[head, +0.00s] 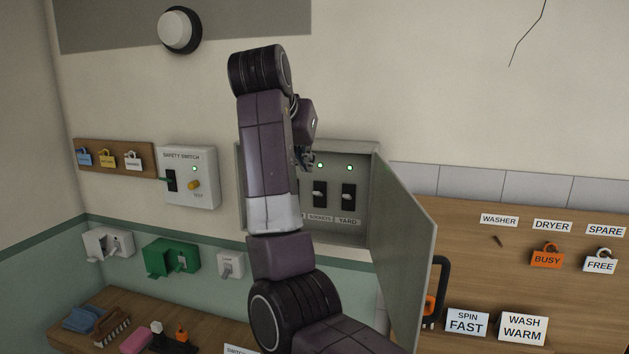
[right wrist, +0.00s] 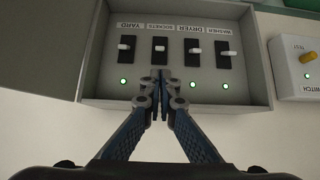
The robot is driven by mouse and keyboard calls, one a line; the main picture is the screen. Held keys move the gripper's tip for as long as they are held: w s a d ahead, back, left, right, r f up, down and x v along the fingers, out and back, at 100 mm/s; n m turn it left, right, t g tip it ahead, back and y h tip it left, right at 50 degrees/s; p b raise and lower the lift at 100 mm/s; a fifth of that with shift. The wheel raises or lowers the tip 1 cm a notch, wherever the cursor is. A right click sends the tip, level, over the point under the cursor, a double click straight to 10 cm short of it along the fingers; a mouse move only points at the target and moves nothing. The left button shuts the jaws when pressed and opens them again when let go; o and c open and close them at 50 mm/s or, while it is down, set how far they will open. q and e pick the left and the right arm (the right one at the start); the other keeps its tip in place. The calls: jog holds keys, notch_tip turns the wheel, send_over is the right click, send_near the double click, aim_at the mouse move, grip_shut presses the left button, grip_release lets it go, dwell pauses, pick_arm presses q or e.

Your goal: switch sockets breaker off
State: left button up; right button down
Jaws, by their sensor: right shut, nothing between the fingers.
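The sockets breaker (head: 319,196) is a black switch with a white lever inside the open grey panel box (head: 366,158). Its label sits below it and its green lamp (head: 320,165) is lit above it. In the upside-down right wrist view the sockets breaker (right wrist: 160,50) is second from the left, between yard and dryer. My right gripper (right wrist: 160,76) is shut and empty, its tips just on the lamp side of that breaker, hiding its lamp there. Contact cannot be told. In the head view my right gripper (head: 305,160) is partly hidden by my arm. My left gripper is out of view.
The yard breaker (head: 348,196) and dryer breaker (right wrist: 193,53) flank it closely; the washer breaker (right wrist: 223,54) is farther along. Their lamps are green. The panel door (head: 402,250) hangs open at right. A safety switch box (head: 188,178) is at left.

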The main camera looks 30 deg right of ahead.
aim_at(318, 194)
jog(key=p+x, duration=0.4)
jog(key=x, duration=0.4)
jog(key=shift+w+d+f, duration=0.1)
jog(key=shift+w+d, duration=0.1)
jog(key=shift+w+d+f+p, duration=0.3)
jog(key=shift+f+p, duration=0.1)
jog(key=shift+f, duration=0.15)
